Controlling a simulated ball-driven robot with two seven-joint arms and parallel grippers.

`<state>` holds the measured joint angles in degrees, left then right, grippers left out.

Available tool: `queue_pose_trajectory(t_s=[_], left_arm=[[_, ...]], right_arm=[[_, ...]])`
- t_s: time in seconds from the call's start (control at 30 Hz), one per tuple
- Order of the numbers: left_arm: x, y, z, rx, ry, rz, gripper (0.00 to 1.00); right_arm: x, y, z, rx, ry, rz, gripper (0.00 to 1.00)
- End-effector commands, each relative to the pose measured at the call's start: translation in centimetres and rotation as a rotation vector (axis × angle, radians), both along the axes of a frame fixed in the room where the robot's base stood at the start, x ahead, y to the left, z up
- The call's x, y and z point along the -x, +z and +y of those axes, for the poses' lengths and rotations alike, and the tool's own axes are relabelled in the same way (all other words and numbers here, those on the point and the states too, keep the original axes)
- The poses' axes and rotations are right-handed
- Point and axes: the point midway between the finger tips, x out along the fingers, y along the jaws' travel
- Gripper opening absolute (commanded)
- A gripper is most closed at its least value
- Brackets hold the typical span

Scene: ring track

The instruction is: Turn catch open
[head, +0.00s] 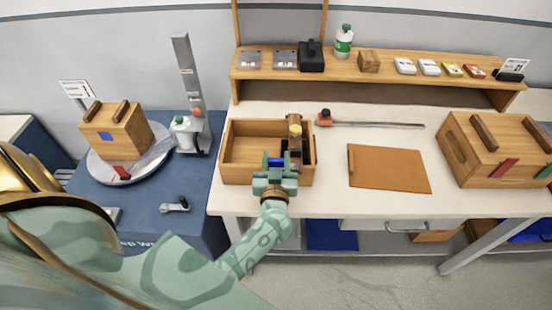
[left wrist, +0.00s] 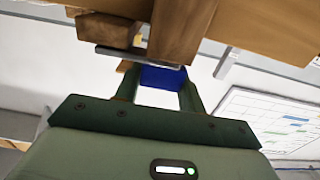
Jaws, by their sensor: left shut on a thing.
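My left gripper (head: 273,172) is over the front part of an open wooden box (head: 243,152) on the white bench. It is shut on a small blue piece (head: 276,161), likely the catch's grip. In the left wrist view the blue piece (left wrist: 163,77) sits between my two fingers (left wrist: 160,92), below a wooden bar (left wrist: 182,30) and a thin metal strip (left wrist: 120,54). In the head view an upright wooden part with a yellow top (head: 295,131) stands inside the box just beyond the gripper. How far the catch is turned cannot be told. My right gripper is not in view.
A long-handled tool (head: 375,124) and a brown board (head: 388,168) lie right of the box. A closed wooden crate (head: 470,160) stands at the far right. A shelf (head: 390,76) runs along the back. A turntable (head: 100,173) with another crate is at the left.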

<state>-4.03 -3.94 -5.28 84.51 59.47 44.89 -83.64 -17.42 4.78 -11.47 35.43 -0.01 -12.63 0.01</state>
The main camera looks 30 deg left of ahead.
Motion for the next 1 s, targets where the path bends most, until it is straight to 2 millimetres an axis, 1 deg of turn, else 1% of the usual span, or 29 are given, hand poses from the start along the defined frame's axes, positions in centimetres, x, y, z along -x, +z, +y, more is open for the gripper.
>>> queue_pose_trajectory(t_s=[0.27, 0.47, 0.67, 0.8, 1.0], left_arm=[[0.0, 0.0, 0.1, -0.001, -0.007, 0.001, 0.17], [0.0, 0.2, 0.1, -0.002, -0.063, 0.001, 0.17], [0.1, 0.2, 0.1, -0.005, -0.194, 0.004, 0.17], [0.0, 0.1, 0.2, -0.007, -0.320, 0.006, 0.17], [0.0, -0.2, 0.2, -0.010, -0.511, 0.008, 0.17]], right_arm=[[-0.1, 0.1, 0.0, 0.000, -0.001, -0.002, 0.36], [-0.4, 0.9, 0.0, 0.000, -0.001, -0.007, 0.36], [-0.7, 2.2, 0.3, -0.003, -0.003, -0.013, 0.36], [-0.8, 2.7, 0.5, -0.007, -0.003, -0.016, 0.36], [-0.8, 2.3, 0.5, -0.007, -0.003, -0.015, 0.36]])
